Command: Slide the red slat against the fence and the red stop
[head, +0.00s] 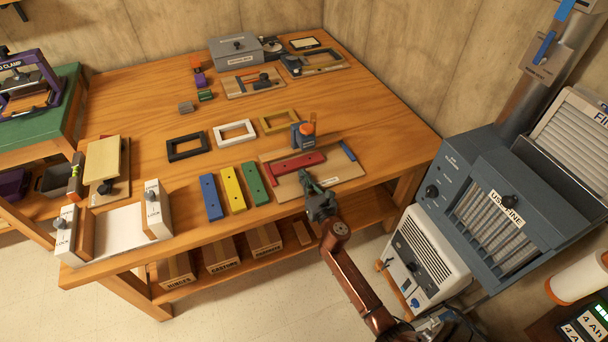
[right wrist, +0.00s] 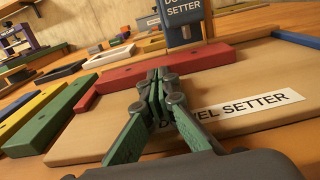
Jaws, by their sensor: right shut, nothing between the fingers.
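The red slat (head: 297,163) lies flat on the wooden dowel setter board (head: 335,172), in front of the blue-grey dowel setter (head: 302,135). In the right wrist view the slat (right wrist: 165,67) crosses the middle of the picture. A short red piece, seemingly the red stop (right wrist: 87,100), is by its left end; I cannot tell whether they touch. The wooden fence behind the slat is mostly hidden. My right gripper (head: 304,176) is shut and empty, its fingertips (right wrist: 158,77) at the slat's near side; contact is unclear. My left gripper is out of view.
Blue (head: 210,197), yellow (head: 233,188) and green (head: 253,184) slats lie left of the board. A blue strip (head: 348,150) sits at the board's right end. Black, white and yellow frames lie behind. The table's front edge is close to the board.

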